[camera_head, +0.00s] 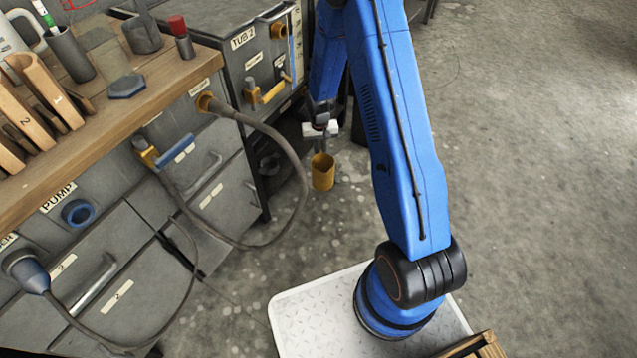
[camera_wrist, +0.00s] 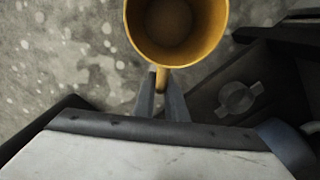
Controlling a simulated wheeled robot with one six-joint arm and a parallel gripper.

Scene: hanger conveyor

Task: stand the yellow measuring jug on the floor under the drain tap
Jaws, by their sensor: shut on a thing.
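The yellow measuring jug (camera_head: 323,172) hangs from my gripper (camera_head: 321,139), near the grey cabinets. In the wrist view I look down into the jug (camera_wrist: 176,28), which seems empty and upright. My gripper's fingers (camera_wrist: 161,100) are shut on its handle. Speckled concrete floor shows around the jug; I cannot tell how high above it the jug is. The tub cabinet labelled TUB-2 (camera_head: 262,62) stands just left of the jug. A yellow-handled tap (camera_head: 268,92) sits on its front; I cannot tell whether this is the drain tap.
A wooden bench top (camera_head: 170,75) with cups and wooden blocks is at the left, over grey drawers. A thick hose (camera_head: 301,180) loops out from the bench front, close to the jug. The floor (camera_head: 540,170) at the right is open.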

